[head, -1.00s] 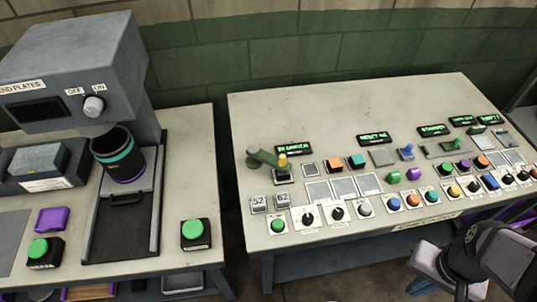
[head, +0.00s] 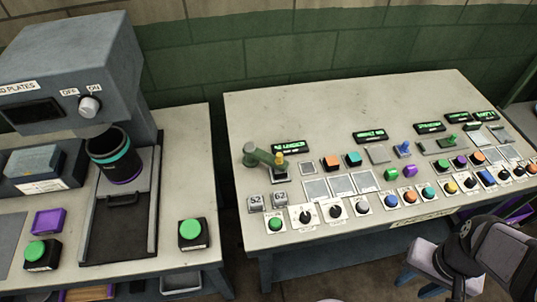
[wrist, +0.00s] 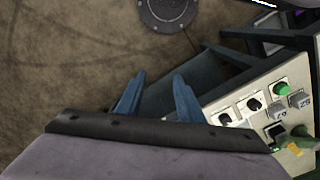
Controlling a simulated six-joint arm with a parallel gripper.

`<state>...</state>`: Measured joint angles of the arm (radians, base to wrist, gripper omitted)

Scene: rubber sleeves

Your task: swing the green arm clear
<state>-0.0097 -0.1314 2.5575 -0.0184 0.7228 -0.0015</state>
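The green arm (head: 262,156) sits at the left end of the control desk, pivoted on a round green post. Its yellow tip (head: 279,160) lies over a small dark square unit on the desk. The green arm (wrist: 302,131) also shows at the right edge of the wrist view, partly cut off. My gripper (head: 417,284) is at the bottom right of the head view, in front of the desk's front edge and well away from the green arm. In the wrist view its two blue fingers (wrist: 158,98) are apart with nothing between them.
The desk (head: 300,105) carries several buttons, knobs, number blocks and lit displays close to the green arm. A press (head: 70,70) holding a dark cup stands on the left bench, with a gap between bench and desk. The desk's back left is clear.

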